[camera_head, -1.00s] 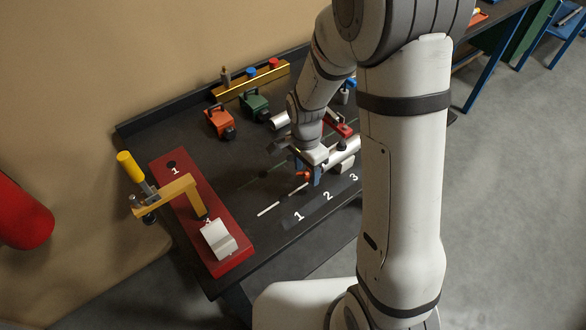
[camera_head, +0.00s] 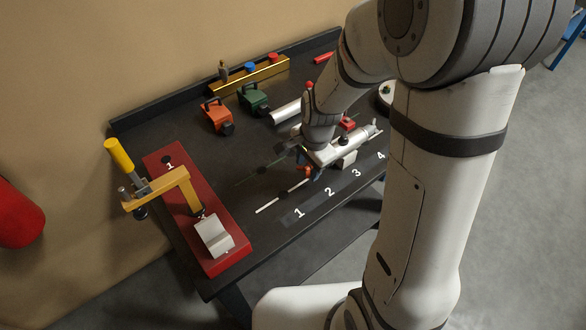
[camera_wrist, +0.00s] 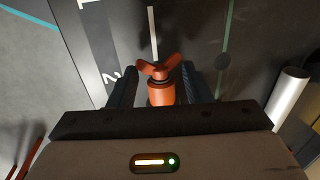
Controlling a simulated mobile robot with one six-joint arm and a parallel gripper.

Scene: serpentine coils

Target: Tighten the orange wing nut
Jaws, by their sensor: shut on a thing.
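The orange wing nut (camera_wrist: 158,70) shows in the wrist view, wings toward the top, with an orange stem or body (camera_wrist: 160,95) below it. My gripper (camera_wrist: 158,84) has one dark finger on each side of it and is shut on it; the exact contact is hard to see. In the head view, the wing nut (camera_head: 304,170) is a small orange-red spot beside my gripper (camera_head: 311,166), low over the bench near the marks 1 and 2. A silver pipe-like part (camera_head: 348,146) lies just right of my gripper. My wrist hides part of it.
A red base with a yellow-handled clamp (camera_head: 180,180) and a pale block (camera_head: 213,237) stands at the left. Orange (camera_head: 215,116) and green (camera_head: 253,99) cases and a yellow rack (camera_head: 250,76) stand at the back. Bench between clamp and gripper is mostly clear.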

